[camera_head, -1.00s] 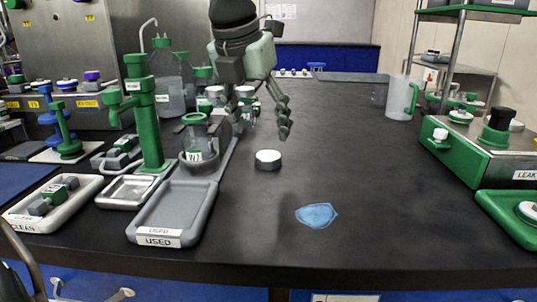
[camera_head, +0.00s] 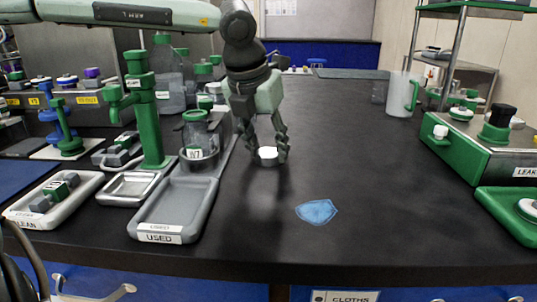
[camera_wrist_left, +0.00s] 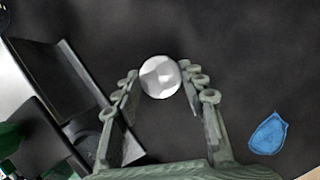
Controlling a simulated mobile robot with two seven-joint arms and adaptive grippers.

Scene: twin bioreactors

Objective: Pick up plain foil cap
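The plain foil cap (camera_head: 267,153) is a small round piece with a pale top and dark side, standing on the black bench right of the grey USED tray. In the left wrist view the cap (camera_wrist_left: 160,77) shows as a silvery disc between the fingertips. My left gripper (camera_head: 267,154) is low over the cap, with one finger on each side of it. In the left wrist view the left gripper (camera_wrist_left: 160,82) has its fingers spread around the cap; small gaps or light contact at the sides cannot be told apart.
The USED tray (camera_head: 178,208) and a flask (camera_head: 196,135) in a grey holder stand just left of the gripper. A blue cloth (camera_head: 317,211) lies to the front right. A green-and-metal device (camera_head: 487,150) stands at right. The bench middle is clear.

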